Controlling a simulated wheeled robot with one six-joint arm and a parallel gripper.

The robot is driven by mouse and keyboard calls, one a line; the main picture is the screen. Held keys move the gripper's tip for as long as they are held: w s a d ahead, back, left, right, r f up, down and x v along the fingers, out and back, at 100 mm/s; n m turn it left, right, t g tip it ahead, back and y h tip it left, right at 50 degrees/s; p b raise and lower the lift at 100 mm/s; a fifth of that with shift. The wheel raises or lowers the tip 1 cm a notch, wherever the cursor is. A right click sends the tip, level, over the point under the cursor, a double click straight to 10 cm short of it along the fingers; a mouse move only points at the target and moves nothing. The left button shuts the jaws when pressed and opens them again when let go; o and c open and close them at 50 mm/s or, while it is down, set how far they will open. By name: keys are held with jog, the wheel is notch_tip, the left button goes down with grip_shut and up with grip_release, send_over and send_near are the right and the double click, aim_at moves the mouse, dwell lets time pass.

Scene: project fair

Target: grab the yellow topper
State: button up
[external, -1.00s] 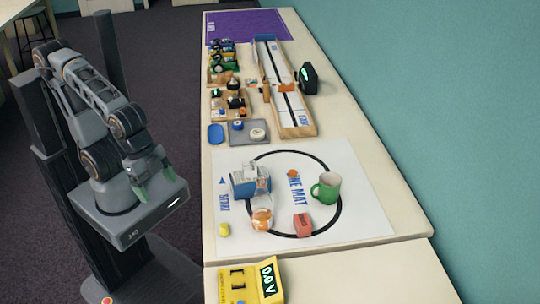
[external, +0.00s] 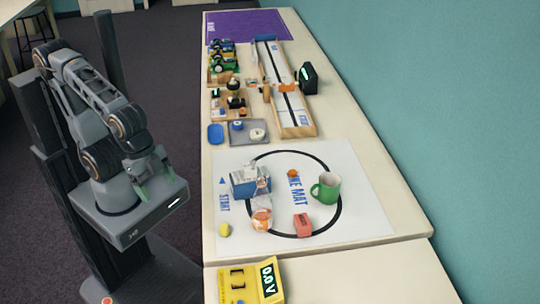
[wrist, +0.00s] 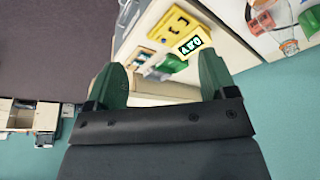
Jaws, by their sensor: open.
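A small rounded yellow object (external: 224,230), which I take for the yellow topper, lies at the near left corner of the white mat (external: 350,225). It is too small to make out in detail. My gripper (external: 151,182) is left of the table, over my own base, well apart from the yellow object. In the wrist view my gripper (wrist: 161,64) has its two green fingers wide apart with nothing held between them. I cannot make out the yellow object in the wrist view.
Beside it on the mat stand a blue and white box (external: 249,183), a clear jar with orange contents (external: 262,219), a red block (external: 302,224) and a green mug (external: 326,188). A yellow meter (external: 250,282) stands at the near end. The mat's right side is clear.

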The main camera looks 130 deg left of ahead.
jog(key=c, duration=0.3)
jog(key=shift+d, duration=0.1)
jog(key=m+g+y, duration=0.1)
jog(key=m+y, duration=1.1)
jog(key=m, duration=0.8)
send_near(222, 227)
jog(key=x, duration=0.3)
jog(key=shift+s+f, duration=0.1)
jog(key=shift+p+x, duration=0.35)
jog(key=shift+x, duration=2.75)
